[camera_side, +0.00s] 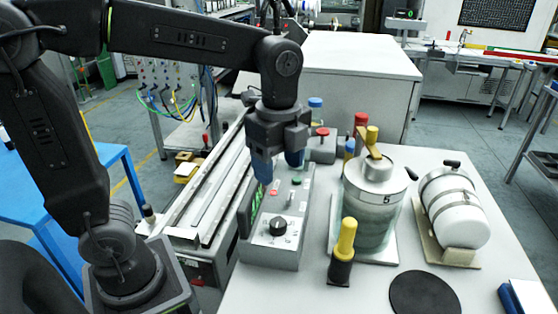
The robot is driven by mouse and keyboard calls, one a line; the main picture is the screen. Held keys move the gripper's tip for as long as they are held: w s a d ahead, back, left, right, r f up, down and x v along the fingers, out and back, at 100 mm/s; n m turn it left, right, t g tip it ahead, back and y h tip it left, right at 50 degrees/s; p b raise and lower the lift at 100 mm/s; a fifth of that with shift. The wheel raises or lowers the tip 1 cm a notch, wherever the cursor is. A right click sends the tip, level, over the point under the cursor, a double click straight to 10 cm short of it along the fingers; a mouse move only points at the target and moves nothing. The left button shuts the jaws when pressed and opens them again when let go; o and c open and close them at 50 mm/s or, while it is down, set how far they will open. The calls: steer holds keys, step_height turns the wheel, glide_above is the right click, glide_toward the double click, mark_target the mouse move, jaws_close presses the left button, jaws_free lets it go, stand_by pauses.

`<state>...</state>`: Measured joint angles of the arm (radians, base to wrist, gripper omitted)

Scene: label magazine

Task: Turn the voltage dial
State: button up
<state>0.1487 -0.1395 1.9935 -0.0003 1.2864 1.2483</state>
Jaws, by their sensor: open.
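A grey control box (268,254) stands on the white table below my gripper. A round black dial (278,226) sits on the near part of its sloped top, and I take it to be the voltage dial; its markings are too small to read. Small red and light buttons and a green display (254,208) are on the same box. My gripper (278,168) points down with its blue fingers apart and empty. In the picture it is above the far end of the box, behind the dial and not touching it.
A metal canister (372,215) marked 5 and a yellow-topped black handle (343,252) stand right of the box. A white cylinder (455,208) lies in a cradle farther right. A black disc (424,294) lies in front. A long metal rail (205,190) runs left of the box.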

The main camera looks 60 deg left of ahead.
mark_target(278, 222)
steer(key=shift+r, duration=0.15)
step_height(278, 222, down, 14)
steer(key=n, duration=0.9)
steer(key=shift+a, duration=0.1)
stand_by(0.3)
